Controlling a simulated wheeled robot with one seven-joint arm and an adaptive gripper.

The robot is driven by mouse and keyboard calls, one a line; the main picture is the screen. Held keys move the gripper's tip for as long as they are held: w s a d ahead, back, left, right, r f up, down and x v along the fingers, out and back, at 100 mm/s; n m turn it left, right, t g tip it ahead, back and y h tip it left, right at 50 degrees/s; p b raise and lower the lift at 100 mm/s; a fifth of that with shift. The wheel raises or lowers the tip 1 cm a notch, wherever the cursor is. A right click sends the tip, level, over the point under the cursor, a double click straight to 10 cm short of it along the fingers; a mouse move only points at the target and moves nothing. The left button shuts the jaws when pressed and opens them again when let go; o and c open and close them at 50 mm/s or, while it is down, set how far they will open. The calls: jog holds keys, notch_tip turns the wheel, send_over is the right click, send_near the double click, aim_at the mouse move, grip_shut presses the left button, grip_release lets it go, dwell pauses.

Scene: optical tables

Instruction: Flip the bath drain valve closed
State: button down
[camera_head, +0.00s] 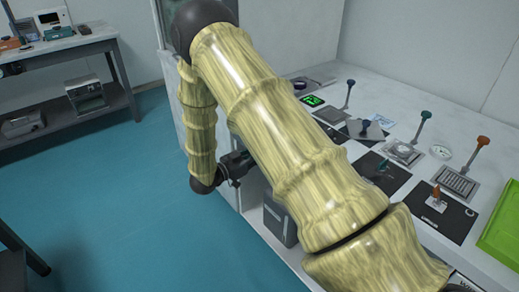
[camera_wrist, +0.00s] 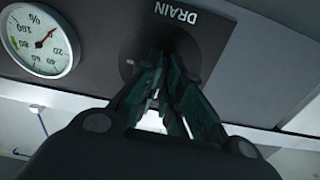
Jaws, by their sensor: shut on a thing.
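The drain valve (camera_wrist: 176,42) is on a dark panel (camera_wrist: 98,18) marked DRAIN, which appears upside down in the wrist view. My gripper (camera_wrist: 167,66) is shut on the valve's handle, its fingers reaching up to the panel. The fingers hide most of the handle, so I cannot tell its angle. In the head view my gripper (camera_head: 238,165) is at the front face of the white bench, below its top. The valve is hidden there behind my arm.
A round percent gauge (camera_wrist: 40,42) is beside the valve, left in the wrist view. On the white bench top (camera_head: 440,88) stand several levers with coloured knobs, dark mats and a green tray (camera_head: 503,228). A grey shelf table (camera_head: 70,45) is at far left.

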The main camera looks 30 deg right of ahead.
jog(key=shift+f+n, duration=0.1)
jog(key=shift+n, duration=0.2)
jog(key=c, duration=1.6)
grip_release()
jog(key=s+a, duration=0.1)
jog(key=a, duration=1.1)
